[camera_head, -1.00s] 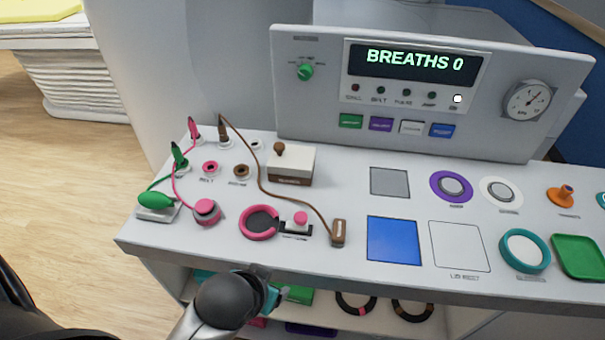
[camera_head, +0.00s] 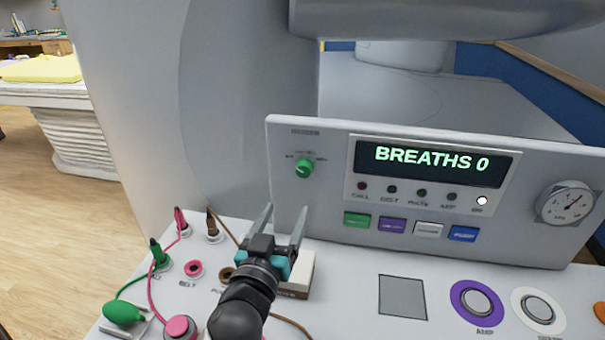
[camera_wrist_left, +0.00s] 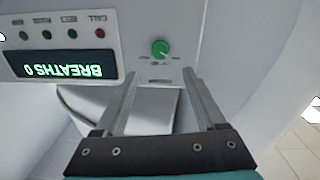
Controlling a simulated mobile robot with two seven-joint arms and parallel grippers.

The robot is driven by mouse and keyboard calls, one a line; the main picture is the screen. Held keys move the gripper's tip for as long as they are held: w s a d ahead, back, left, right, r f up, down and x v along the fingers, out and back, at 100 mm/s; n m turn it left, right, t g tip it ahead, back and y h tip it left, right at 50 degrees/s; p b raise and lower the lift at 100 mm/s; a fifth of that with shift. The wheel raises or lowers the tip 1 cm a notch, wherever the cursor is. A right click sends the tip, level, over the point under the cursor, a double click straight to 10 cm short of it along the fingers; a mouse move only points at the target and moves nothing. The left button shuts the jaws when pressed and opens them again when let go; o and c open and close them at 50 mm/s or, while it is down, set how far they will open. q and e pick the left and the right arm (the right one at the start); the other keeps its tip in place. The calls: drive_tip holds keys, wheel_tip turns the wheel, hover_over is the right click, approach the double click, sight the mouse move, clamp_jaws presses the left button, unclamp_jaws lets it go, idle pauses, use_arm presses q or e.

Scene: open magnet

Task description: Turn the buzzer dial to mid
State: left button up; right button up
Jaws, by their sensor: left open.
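The green dial (camera_head: 304,169), which I take as the buzzer dial, is on the upper left of the upright panel, with small labels around it too small to read. It also shows in the left wrist view (camera_wrist_left: 160,48), straight ahead between and beyond the fingers. My left gripper (camera_head: 287,209) is open and empty, its two fingers pointing up toward the panel below the dial. In the left wrist view the fingertips (camera_wrist_left: 160,75) lie just short of the dial in the picture, and I see no contact. My right gripper is not in view.
The display (camera_head: 436,161) reads BREATHS 0, with several coloured buttons below it, including a green one (camera_head: 357,220). A gauge (camera_head: 566,203) is at the right. Plugs and cords, such as the green plug (camera_head: 159,254), stand at the left of the desk. A white block (camera_head: 300,270) is partly behind my gripper.

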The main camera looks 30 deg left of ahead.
sight(303, 174)
use_arm(q)
drive_tip(key=x, duration=1.3)
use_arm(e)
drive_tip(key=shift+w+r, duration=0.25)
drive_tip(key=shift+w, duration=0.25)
use_arm(q)
clamp_jaws()
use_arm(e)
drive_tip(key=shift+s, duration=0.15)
